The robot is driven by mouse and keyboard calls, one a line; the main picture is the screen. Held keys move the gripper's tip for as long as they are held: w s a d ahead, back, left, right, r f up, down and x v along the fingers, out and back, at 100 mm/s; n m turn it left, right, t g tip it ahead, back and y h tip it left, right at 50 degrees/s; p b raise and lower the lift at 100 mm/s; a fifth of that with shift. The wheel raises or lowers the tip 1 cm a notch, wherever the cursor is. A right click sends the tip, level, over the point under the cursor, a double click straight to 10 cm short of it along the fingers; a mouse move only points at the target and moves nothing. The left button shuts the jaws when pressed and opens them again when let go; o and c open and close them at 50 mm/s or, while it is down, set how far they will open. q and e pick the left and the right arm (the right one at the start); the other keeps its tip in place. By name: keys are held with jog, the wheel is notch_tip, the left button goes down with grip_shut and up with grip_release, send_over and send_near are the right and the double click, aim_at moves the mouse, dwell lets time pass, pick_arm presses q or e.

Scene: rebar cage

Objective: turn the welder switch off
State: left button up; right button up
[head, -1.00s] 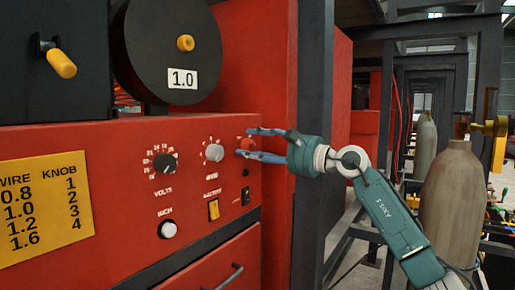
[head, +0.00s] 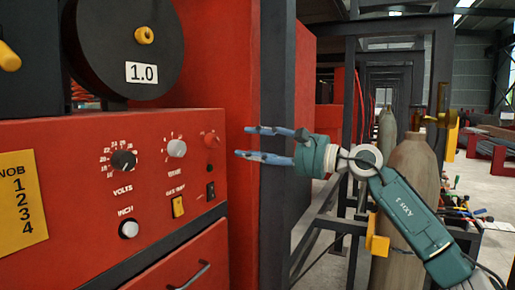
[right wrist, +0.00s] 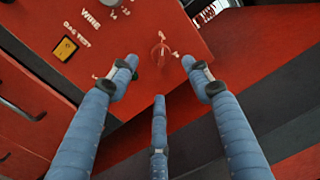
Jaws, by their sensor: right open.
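The welder's red front panel (head: 60,150) fills the left of the head view. A small red rotary switch (head: 210,140) sits at its upper right, with a black rocker switch (head: 211,190) below it. The red switch also shows in the right wrist view (right wrist: 160,54), beyond my fingers; its handle looks roughly upright there, but its marks are unreadable. My right gripper (head: 246,143) is open and empty, just right of the panel and level with the red switch, apart from it. Its three blue fingers spread in the right wrist view (right wrist: 160,66). My left gripper is out of view.
A volts knob (head: 123,160), a grey-white knob (head: 176,148), a yellow switch (head: 178,206) and an inch button (head: 128,229) share the panel. A dark upright post (head: 277,80) stands behind my right gripper. A gas cylinder (head: 408,165) stands at right.

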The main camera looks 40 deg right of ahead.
jog(key=shift+s+d+f, duration=0.1)
jog(key=shift+s+d, duration=0.1)
jog(key=shift+s, duration=0.3)
dwell(0.3)
